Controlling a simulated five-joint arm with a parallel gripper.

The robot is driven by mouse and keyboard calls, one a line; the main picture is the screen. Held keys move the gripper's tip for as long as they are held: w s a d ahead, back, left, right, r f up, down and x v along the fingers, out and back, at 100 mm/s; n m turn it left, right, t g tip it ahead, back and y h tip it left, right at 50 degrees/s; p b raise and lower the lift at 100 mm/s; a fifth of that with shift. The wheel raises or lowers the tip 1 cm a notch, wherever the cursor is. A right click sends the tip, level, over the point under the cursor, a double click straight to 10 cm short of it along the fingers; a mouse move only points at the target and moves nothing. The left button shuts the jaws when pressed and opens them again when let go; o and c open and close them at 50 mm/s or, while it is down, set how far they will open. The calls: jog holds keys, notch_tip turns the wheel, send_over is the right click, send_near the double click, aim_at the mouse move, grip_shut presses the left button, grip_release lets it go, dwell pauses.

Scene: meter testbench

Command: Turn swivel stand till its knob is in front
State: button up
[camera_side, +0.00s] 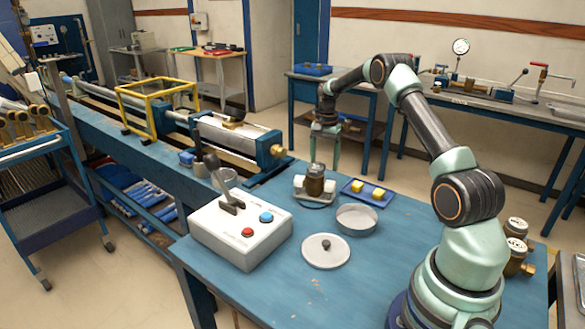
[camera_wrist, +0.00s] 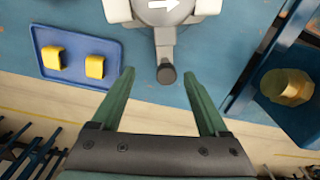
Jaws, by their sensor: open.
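The swivel stand (camera_side: 299,187) sits on the blue table with a dark, brass-coloured meter upright on it. In the wrist view the stand (camera_wrist: 117,10) is cut off by the top edge; a grey disc with a white arrow pointing right shows between its white blocks. A grey bar reaches from it toward my gripper and ends in a dark round knob (camera_wrist: 166,75). My gripper (camera_wrist: 159,73) is open, with one finger on each side of the knob and a gap on both sides. In the side view my gripper (camera_side: 325,164) points down behind the stand; the knob is hidden there.
A blue tray (camera_side: 379,203) with two yellow blocks lies right of the stand. A round metal pan (camera_side: 357,220) and a white lid (camera_side: 326,251) are nearer. A control box (camera_side: 241,233) with a lever stands front left. A long bench machine (camera_side: 225,143) lies left.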

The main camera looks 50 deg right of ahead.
jog(key=shift+s+d, duration=0.15)
jog(key=shift+s, duration=1)
jog(key=o, duration=0.4)
jog(key=shift+c, duration=0.2)
jog(key=shift+r, duration=2.75)
jog(key=shift+w+f+m, duration=0.2)
jog(key=shift+w+f, duration=0.25)
jog(key=shift+f, duration=0.4)
jog(key=shift+w+f+m, duration=0.2)
jog(key=shift+w+f, duration=0.25)
jog(key=shift+f, duration=0.35)
